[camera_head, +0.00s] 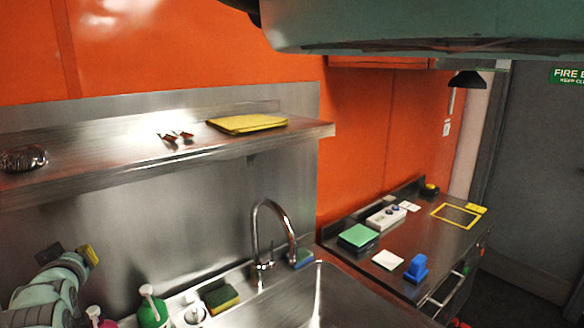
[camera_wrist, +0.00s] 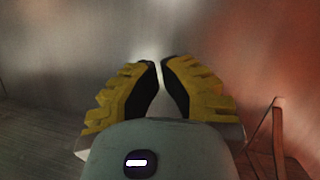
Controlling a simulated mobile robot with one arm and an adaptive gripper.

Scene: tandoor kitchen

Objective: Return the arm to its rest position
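My arm shows at the lower left in the head view, in front of the steel backsplash. My gripper (camera_head: 89,256) is at its upper end, with a yellow finger part visible, above and left of the soap bottles. In the wrist view my gripper (camera_wrist: 160,64) has two yellow fingers with black pads. The tips come close together with only a thin gap, and nothing is seen between them. Its fingers point at a blurred grey metal surface.
A steel shelf (camera_head: 100,165) runs above the arm, carrying a yellow board (camera_head: 247,123). A green bottle (camera_head: 152,310), a sponge (camera_head: 221,299) and a curved faucet (camera_head: 271,230) stand along the sink (camera_head: 325,295). A counter at right holds a blue object (camera_head: 416,268).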

